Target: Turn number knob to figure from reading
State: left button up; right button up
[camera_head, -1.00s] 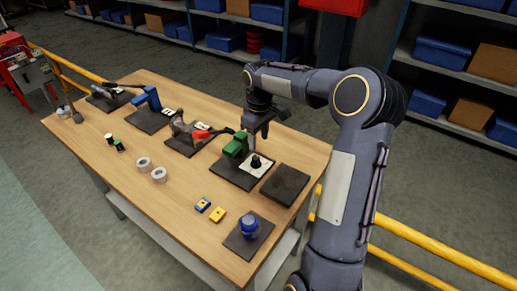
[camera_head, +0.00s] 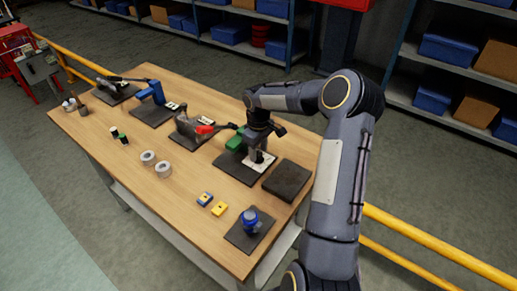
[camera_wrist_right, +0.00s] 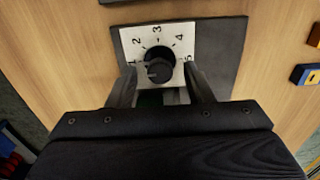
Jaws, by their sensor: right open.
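The black number knob (camera_wrist_right: 158,68) sits on a white dial plate (camera_wrist_right: 129,38) marked with figures 1 to 5 in the right wrist view. A light mark on the knob faces left, roughly towards 1; its exact setting is hard to tell. My right gripper (camera_wrist_right: 161,78) is open, with one finger on each side of the knob; I cannot tell whether they touch it. In the head view the right gripper (camera_head: 257,153) points down over the dial plate (camera_head: 268,161) and hides the knob. No reading is legible in the head view. My left gripper is not in view.
A green device (camera_head: 235,142) stands beside the dial. A dark slab (camera_head: 287,180) lies to its right, and a blue round device (camera_head: 250,220) stands nearer. A grey device with a red part (camera_head: 203,129) is to the left. The wooden table (camera_head: 180,200) is clear at front left.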

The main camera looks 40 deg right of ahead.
jog(key=c, duration=1)
